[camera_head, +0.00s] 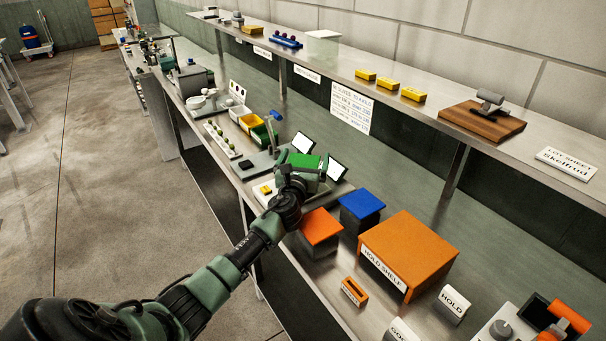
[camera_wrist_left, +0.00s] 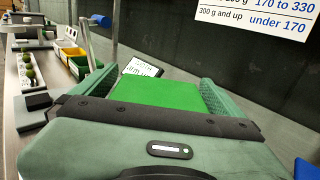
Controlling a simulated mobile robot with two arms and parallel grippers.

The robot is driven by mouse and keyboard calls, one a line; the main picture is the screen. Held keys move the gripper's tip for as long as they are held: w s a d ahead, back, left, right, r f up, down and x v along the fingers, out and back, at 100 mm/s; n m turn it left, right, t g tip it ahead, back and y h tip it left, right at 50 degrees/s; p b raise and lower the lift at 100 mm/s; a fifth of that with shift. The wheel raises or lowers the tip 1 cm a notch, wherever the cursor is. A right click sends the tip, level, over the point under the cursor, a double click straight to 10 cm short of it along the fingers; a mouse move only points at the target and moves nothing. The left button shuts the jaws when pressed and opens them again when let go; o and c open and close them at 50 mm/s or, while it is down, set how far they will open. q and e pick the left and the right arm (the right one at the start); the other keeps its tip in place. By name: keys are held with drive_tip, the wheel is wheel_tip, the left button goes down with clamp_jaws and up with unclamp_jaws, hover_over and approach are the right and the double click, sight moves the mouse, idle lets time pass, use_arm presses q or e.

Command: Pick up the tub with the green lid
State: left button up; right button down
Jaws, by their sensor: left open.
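The tub with the green lid (camera_head: 304,161) stands on the bench, with my left gripper (camera_head: 300,171) at it. In the left wrist view the green lid (camera_wrist_left: 160,94) lies between the two green fingers of my left gripper (camera_wrist_left: 166,80). The fingers are spread, one on each side of the lid. I cannot tell whether either finger touches the tub. The tub's body is mostly hidden by the gripper. My right gripper is in neither view.
An orange-lidded tub (camera_head: 320,227) and a blue-lidded tub (camera_head: 362,205) stand just in front. A raised shelf (camera_head: 345,72) runs along the wall.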

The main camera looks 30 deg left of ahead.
use_arm(q)
drive_tip(key=c, duration=1.6)
drive_tip(key=shift+r, duration=0.15)
